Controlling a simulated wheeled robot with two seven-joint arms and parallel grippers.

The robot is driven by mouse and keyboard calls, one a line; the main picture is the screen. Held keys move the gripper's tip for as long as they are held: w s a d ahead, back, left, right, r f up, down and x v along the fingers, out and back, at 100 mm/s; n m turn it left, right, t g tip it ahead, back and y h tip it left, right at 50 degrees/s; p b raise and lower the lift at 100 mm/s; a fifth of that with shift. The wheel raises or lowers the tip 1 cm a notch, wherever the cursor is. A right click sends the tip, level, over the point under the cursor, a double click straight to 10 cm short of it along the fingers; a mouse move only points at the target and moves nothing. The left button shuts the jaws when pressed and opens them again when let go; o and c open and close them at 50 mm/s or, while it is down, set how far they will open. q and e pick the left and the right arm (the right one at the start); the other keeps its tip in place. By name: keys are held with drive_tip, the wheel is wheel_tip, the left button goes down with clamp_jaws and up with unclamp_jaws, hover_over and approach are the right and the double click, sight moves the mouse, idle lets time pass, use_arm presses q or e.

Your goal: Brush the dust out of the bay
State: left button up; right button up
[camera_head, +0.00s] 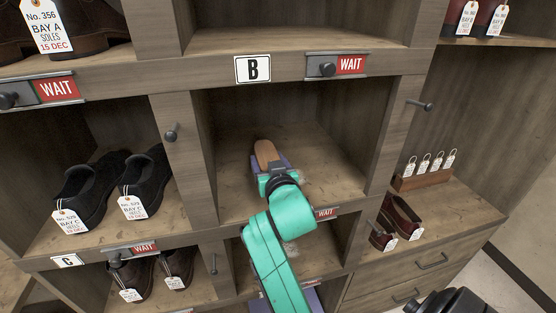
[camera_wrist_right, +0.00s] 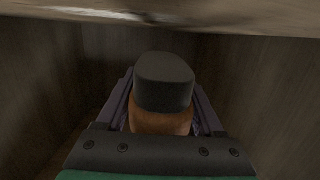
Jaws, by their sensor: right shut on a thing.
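My right gripper (camera_head: 270,170), on a teal arm, reaches into the middle bay (camera_head: 235,197) below the B plate (camera_head: 253,69). Its purple fingers are shut on a brush with a tan wooden part (camera_head: 266,152). In the right wrist view the brush (camera_wrist_right: 163,82) shows a dark end block and an orange-brown body between the fingers. Pale dust streaks (camera_wrist_right: 95,13) show on the surface at the top of that view. Whether the brush touches the floor, I cannot tell. The arm hides part of the bay's floor and front edge. My left gripper is not in view.
Wooden dividers stand close on both sides of the arm. Black tagged shoes (camera_head: 90,185) fill the bay on the left. Brown shoes (camera_head: 400,217) and a key-tag rack (camera_head: 430,175) stand on the right. Knobs (camera_head: 171,132) and red WAIT signs (camera_head: 350,64) line the fronts.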

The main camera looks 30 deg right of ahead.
drive_tip(key=shift+w+a, duration=0.25)
drive_tip(key=shift+a, duration=0.6)
drive_tip(key=shift+d+r, duration=0.1)
drive_tip(key=shift+r+p, duration=0.3)
wheel_tip(320, 180, up, 5)
drive_tip(key=p, duration=0.5)
drive_tip(key=shift+r, duration=0.15)
wheel_tip(320, 180, up, 3)
drive_tip(key=p, duration=0.3)
drive_tip(key=shift+r+p, duration=0.15)
drive_tip(key=shift+p, duration=0.25)
drive_tip(key=shift+f, duration=0.2)
